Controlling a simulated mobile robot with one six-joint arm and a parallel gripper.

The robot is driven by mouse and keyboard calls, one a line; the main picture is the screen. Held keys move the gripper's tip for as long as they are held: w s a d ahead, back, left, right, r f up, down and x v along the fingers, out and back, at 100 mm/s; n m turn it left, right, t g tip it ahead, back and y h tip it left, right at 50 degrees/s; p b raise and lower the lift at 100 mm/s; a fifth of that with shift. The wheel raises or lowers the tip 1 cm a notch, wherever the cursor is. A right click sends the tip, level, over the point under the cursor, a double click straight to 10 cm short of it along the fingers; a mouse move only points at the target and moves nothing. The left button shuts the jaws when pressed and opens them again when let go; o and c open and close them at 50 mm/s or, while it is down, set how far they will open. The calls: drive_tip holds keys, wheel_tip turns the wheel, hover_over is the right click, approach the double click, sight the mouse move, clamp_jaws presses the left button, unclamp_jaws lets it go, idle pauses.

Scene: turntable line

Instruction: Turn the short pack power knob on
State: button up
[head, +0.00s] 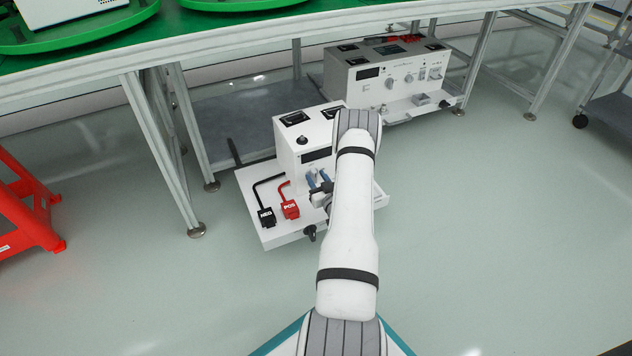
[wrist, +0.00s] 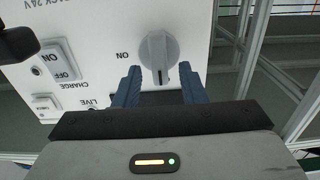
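A small white pack (head: 290,152) stands on a white base plate in the head view. In the wrist view its front panel (wrist: 95,25) fills the upper left, with upside-down lettering that includes "PACK 24 V". A light grey knob (wrist: 158,52) stands out from this panel, with "ON" printed to its left in the picture. A dark pointer line on the knob faces the bottom of the picture. My gripper (wrist: 159,76) is open, its blue fingers on either side of the knob's lower end, with gaps visible.
Black NEG (head: 266,217) and red POS (head: 290,209) connectors lie on the base plate. A rocker switch (wrist: 59,60) is beside the knob. A longer grey unit (head: 375,75) stands behind.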

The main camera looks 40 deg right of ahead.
drive_tip(key=shift+w, duration=0.3)
clamp_jaws()
drive_tip(key=shift+a, duration=0.1)
